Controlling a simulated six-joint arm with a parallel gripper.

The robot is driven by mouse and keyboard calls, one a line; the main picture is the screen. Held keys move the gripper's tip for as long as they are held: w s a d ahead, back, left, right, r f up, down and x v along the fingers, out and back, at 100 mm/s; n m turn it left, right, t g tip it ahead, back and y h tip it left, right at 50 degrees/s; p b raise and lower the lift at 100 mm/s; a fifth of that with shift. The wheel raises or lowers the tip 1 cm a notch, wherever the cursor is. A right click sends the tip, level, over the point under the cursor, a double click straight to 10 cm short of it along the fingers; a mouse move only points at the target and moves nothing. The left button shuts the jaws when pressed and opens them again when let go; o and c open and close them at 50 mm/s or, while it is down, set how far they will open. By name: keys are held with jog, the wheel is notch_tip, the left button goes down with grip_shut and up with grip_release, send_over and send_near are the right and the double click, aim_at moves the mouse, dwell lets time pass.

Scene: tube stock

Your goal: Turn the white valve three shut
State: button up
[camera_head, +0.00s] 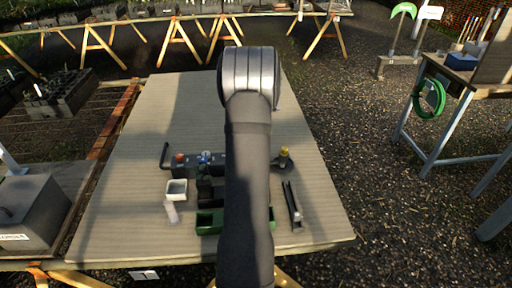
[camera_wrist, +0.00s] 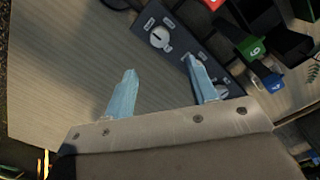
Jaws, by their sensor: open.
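In the wrist view, a round white valve knob (camera_wrist: 158,40) sits on a dark grey panel (camera_wrist: 192,46), with small white labels beside it. A second white knob (camera_wrist: 221,91) sits farther along the same panel, partly behind a finger. I cannot read which one is valve three. My gripper (camera_wrist: 162,82) is open, with its two pale blue fingers apart and nothing between them. The right finger overlaps the panel in the picture; the left finger is over bare board. In the head view, the dark valve block (camera_head: 183,169) shows left of my arm, which hides my gripper.
Dark bins with green (camera_wrist: 252,47) and blue (camera_wrist: 272,81) fronts stand close beside the panel. In the head view, a white cup (camera_head: 177,186), a green tray (camera_head: 208,228) and a dark bracket (camera_head: 293,207) are on the table. The far tabletop (camera_head: 180,105) is clear.

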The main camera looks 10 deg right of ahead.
notch_tip(320, 180, down, 11)
jog(key=shift+r, duration=0.1)
dwell(0.3)
jog(key=c, duration=1)
